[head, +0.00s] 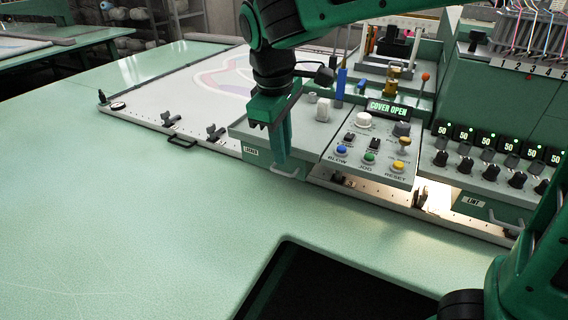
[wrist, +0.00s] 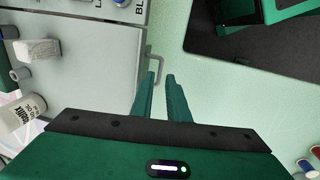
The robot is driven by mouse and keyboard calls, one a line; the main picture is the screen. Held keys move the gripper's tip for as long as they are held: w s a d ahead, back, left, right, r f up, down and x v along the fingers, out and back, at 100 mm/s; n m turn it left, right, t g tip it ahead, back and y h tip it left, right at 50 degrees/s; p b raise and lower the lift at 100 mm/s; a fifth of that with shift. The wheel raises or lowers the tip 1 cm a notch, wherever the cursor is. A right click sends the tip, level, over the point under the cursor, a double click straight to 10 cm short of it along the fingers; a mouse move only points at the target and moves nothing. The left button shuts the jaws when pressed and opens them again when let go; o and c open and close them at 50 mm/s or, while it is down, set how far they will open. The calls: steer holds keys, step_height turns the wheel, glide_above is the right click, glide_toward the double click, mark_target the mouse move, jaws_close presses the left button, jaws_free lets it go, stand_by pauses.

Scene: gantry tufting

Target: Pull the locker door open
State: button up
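The locker door looks to be the green front (head: 257,156) of the grey-topped box left of the button panel. It carries a small white label and appears closed. Its pale bar handle (head: 284,171) sticks out low on that front and also shows in the wrist view (wrist: 160,66). My gripper (head: 287,160) points down in front of the door, right at the handle. In the wrist view its two fingers (wrist: 161,76) are apart with a narrow gap, and the bar lies at their tips. I cannot tell whether they touch it.
The button panel (head: 367,160) with a "COVER OPEN" display stands to the right. A second green front labelled LINT (head: 474,203) is farther right. A black-handled frame (head: 182,141) lies left. A dark tray (head: 330,290) is in front; the green table (head: 120,220) between is clear.

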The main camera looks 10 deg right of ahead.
steer(key=shift+w+d+f, duration=0.15)
steer(key=shift+w+f, duration=0.05)
steer(key=shift+f, duration=1.15)
steer(key=shift+w+d+f, duration=0.1)
steer(key=shift+w+f, duration=0.1)
steer(key=shift+f, duration=1.15)
steer(key=shift+c, duration=0.4)
jaws_close()
steer(key=shift+a+r, duration=0.1)
